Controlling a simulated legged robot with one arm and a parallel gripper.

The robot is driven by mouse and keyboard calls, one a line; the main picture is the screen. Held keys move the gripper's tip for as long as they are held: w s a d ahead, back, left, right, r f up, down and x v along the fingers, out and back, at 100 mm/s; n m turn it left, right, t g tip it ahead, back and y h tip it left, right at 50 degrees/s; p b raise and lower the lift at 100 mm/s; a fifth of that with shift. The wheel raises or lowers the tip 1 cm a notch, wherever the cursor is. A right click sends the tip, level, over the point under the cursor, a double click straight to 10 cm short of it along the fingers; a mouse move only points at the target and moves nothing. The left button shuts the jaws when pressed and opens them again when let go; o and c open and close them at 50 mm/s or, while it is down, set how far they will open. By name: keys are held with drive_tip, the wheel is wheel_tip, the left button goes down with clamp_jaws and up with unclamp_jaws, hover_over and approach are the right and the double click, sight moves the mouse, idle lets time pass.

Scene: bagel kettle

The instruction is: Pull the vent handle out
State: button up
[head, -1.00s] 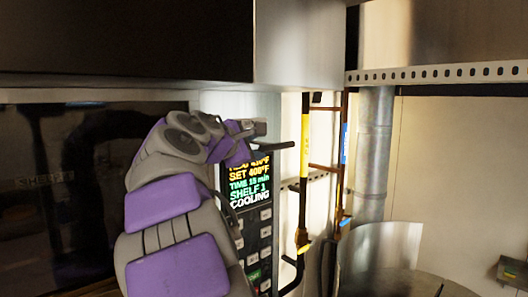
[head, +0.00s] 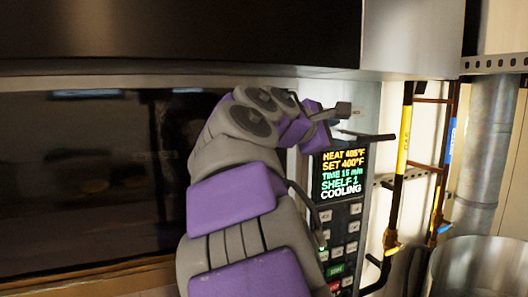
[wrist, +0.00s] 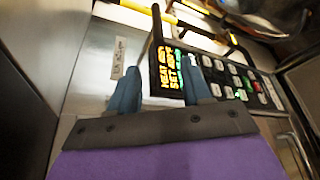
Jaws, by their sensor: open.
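A dark rod-like handle (head: 372,137) sticks out to the right from the top of the oven's control panel, above the lit display; I take it to be the vent handle. My gripper (head: 347,109) is above and a little left of it, apart from it in the head view. In the wrist view my gripper (wrist: 162,86) has its two blue-grey fingers spread, with the display seen between and beyond them. A dark rod (wrist: 156,23), likely the same handle, shows beyond the fingertips. Nothing is held.
The control panel display (head: 342,174) reads COOLING, with buttons below. A dark oven window (head: 80,190) fills the left. A metal hood (head: 180,35) hangs overhead. A yellow-and-black rail (head: 404,140), a metal pipe (head: 490,140) and a steel kettle (head: 475,265) stand at right.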

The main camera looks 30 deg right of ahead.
drive_tip(key=shift+f, duration=0.15)
drive_tip(key=s+a+f+m+y+b, duration=0.2)
drive_tip(key=s+a+f+y+b, duration=0.15)
drive_tip(key=f, duration=0.85)
drive_tip(key=s+a+f+m+g+y+b, duration=0.1)
drive_tip(key=s+a+f+y+b, duration=0.2)
drive_tip(key=f, duration=1)
drive_tip(key=s+a+f+m+y+b, duration=0.2)
drive_tip(key=a+f+b, duration=0.2)
drive_tip(key=f, duration=0.8)
drive_tip(key=s+a+f+m+g+y+b, duration=0.1)
drive_tip(key=s+a+f+y+b, duration=0.1)
drive_tip(key=s+a+f, duration=0.4)
drive_tip(key=s+a+f+m+g+y+b, duration=0.1)
drive_tip(key=s+a+f, duration=0.5)
drive_tip(key=f, duration=0.6)
drive_tip(key=s+a+f+m+g+y+b, duration=0.1)
drive_tip(key=s+a+f+g+y+b, duration=0.1)
drive_tip(key=s+a+f+b, duration=0.3)
wheel_tip(320, 180, down, 5)
drive_tip(key=shift+s+a+r+m+y, duration=0.2)
drive_tip(key=shift+s+a+m+y, duration=0.2)
drive_tip(key=shift+s+a+y, duration=0.55)
drive_tip(key=shift+w, duration=0.15)
